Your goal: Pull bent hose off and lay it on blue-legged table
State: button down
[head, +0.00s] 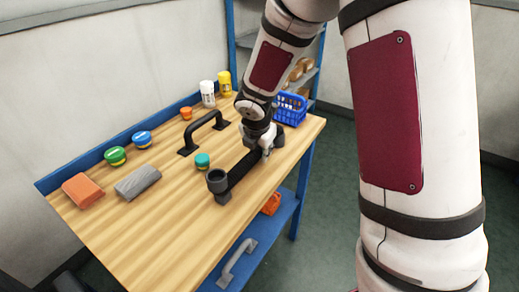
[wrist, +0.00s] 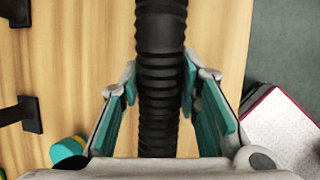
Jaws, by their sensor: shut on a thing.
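The black ribbed hose (head: 237,172) is over the wooden top of the blue-legged table (head: 150,240), along its right part. Its near end (head: 217,181) is a dark grey, round, cup-like opening turned upward. The hose runs up the middle of the wrist view (wrist: 160,30). My gripper (head: 263,149) is shut on the hose, with teal finger pads on both sides of it in the wrist view (wrist: 158,85). The hose lies at or very close to the table top; I cannot tell whether it rests there. Its far end is partly hidden by my gripper.
A teal-lidded jar (head: 202,161) stands just left of the hose. A black handle (head: 204,130) lies behind it. Green (head: 115,156) and blue (head: 141,139) tubs, an orange sponge (head: 83,190) and a grey block (head: 137,182) are left. A blue basket (head: 290,108) is behind. The front top is clear.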

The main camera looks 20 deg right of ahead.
jog(key=shift+r, duration=0.1)
dwell(0.3)
jog(key=c, duration=0.6)
grip_release()
jog(key=shift+p+v, duration=2.15)
jog(key=shift+v, duration=0.15)
jog(key=shift+r+p, duration=2.4)
jog(key=shift+p, duration=0.3)
